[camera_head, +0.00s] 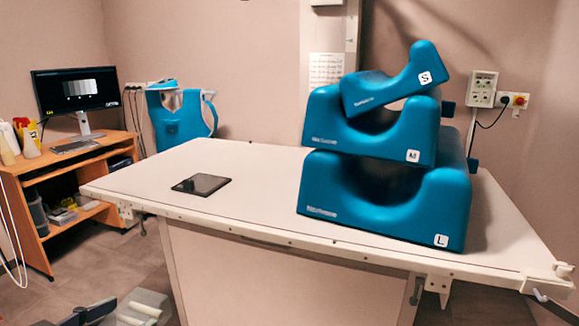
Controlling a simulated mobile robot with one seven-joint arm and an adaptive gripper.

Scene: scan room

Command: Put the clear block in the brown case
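I cannot make out a clear block or a brown case in this view. A dark part that looks like my gripper (90,312) shows at the bottom left edge, low in front of the table. Its fingertips are cut off or too small to tell whether they are open or shut. Pale grey parts beside it, probably of my arm, are also cut off by the frame.
A white table (250,200) fills the middle. A flat black tablet (201,185) lies on it, left of three stacked blue cushions (385,195). A brown wooden desk (60,165) with a monitor (75,90) stands at left. Most of the table's left half is clear.

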